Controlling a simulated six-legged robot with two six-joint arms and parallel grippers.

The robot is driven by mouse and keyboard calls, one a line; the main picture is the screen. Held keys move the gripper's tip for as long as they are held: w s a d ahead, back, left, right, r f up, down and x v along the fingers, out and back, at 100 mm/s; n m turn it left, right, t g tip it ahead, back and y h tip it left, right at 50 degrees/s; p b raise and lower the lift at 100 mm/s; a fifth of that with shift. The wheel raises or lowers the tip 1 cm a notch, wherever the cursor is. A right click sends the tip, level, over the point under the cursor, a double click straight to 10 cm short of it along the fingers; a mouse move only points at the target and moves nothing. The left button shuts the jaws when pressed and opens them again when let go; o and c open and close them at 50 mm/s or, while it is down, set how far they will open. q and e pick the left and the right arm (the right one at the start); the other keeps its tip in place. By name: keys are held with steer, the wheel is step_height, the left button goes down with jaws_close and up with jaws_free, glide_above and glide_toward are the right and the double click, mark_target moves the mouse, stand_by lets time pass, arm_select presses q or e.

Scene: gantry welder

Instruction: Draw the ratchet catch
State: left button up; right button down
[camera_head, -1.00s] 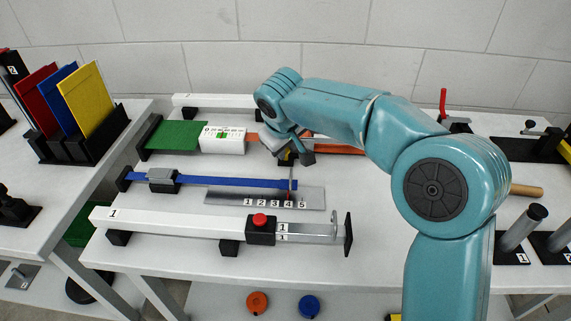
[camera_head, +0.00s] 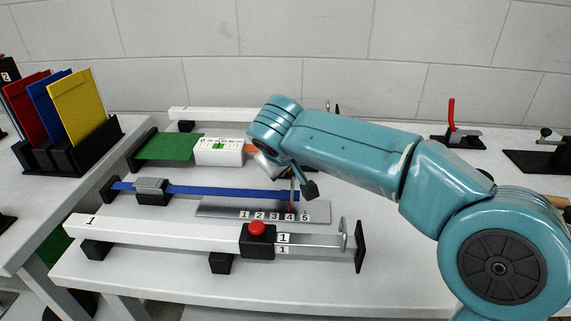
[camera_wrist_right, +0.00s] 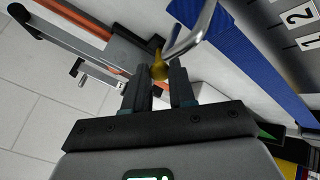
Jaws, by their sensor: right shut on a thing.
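A blue strip (camera_head: 225,191) runs through a grey metal block (camera_head: 152,187) on a black support. Its right end lies by a thin upright rod (camera_head: 292,193) with a red mark, near the 4 on a numbered metal plate (camera_head: 210,209). My right gripper (camera_head: 306,186) is over this end, partly hidden by its own arm. In the right wrist view, its fingers (camera_wrist_right: 161,76) are closed about a small brass-coloured piece (camera_wrist_right: 158,64), by a bent metal rod (camera_wrist_right: 196,38) and the blue strip (camera_wrist_right: 262,62). Which part is the ratchet catch is not clear. My left gripper is not in view.
A white rail (camera_head: 160,231) with a red button (camera_head: 256,228) lies in front. A green strip with a white box (camera_head: 218,150) lies behind. Coloured plates (camera_head: 78,106) stand in a black rack at left. A red lever (camera_head: 451,113) stands at back right.

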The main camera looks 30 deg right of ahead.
steer(key=c, duration=1)
jaws_free()
steer(key=shift+o, duration=0.2)
steer(key=p+v, duration=0.3)
steer(key=v, duration=1.3)
steer(key=shift+s+a+r, duration=0.1)
steer(key=shift+s+a, duration=0.05)
steer(key=shift+a, duration=0.05)
